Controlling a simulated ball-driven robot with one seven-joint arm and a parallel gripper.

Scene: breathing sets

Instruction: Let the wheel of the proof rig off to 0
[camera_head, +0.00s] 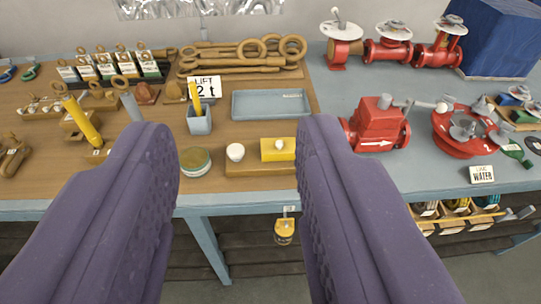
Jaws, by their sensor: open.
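My gripper (235,135) shows as two large purple fingers, wide apart, with nothing held between them. They point over the front of the workbench. At the right of the bench stands a round red fitting (450,146) with a grey wheel-like part (466,127) on top and white figures on its rim. It may be the proof rig, but no label I can read names it. It lies well to the right of my right finger. Which figure the wheel stands at cannot be read. The lower front of the bench is partly hidden by the fingers.
Between the fingers are a blue-grey tray (270,104), a yellow block (279,150), a white knob (235,152) and a round tin (195,162). A red valve body (377,126) stands just right of the right finger. Red valves with handwheels (393,31) line the back.

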